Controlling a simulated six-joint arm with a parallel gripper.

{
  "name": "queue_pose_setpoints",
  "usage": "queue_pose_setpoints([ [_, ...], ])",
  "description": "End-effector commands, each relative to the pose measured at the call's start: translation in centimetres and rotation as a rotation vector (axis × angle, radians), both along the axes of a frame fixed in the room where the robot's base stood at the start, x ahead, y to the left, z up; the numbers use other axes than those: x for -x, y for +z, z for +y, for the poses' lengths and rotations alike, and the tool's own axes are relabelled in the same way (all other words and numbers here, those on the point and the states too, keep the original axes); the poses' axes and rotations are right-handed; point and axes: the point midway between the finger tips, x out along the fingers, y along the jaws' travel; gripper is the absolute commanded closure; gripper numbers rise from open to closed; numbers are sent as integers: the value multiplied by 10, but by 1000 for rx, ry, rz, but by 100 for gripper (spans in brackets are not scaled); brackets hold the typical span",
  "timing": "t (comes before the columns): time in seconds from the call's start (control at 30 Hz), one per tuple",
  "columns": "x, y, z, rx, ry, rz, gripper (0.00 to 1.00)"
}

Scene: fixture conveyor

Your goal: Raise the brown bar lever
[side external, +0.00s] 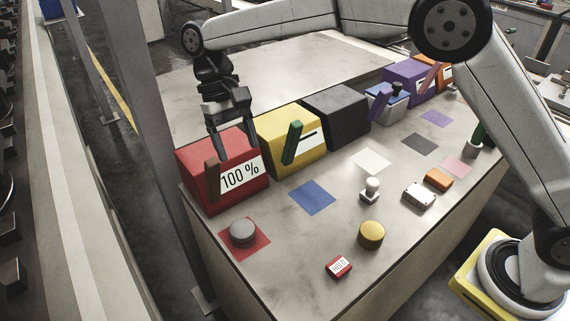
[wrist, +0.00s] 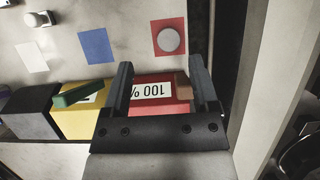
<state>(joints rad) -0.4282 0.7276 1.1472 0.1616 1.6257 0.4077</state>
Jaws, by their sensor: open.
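The brown bar lever (side external: 212,181) is on the front face of the red box (side external: 196,158), left of a white label reading "100 %" (side external: 240,174). It looks near upright in the side view. My gripper (side external: 233,153) is open and empty, pointing down over the red box. In the wrist view, the brown lever (wrist: 183,87) shows between my two fingers (wrist: 162,72), closer to the right one. No contact with the lever is visible, and the height gap is hard to tell.
A yellow box (side external: 289,143) with a green lever (side external: 292,142) stands right beside the red box, then a dark grey box (side external: 336,115). A grey round knob (side external: 243,233) sits on a red square in front. A blue square (side external: 312,196) lies flat and clear.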

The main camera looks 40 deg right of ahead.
Motion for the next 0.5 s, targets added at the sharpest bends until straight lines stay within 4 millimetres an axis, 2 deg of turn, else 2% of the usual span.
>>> queue_pose_setpoints([
  [0.5, 45, 22, -19, 0, 1, 0, 24],
])
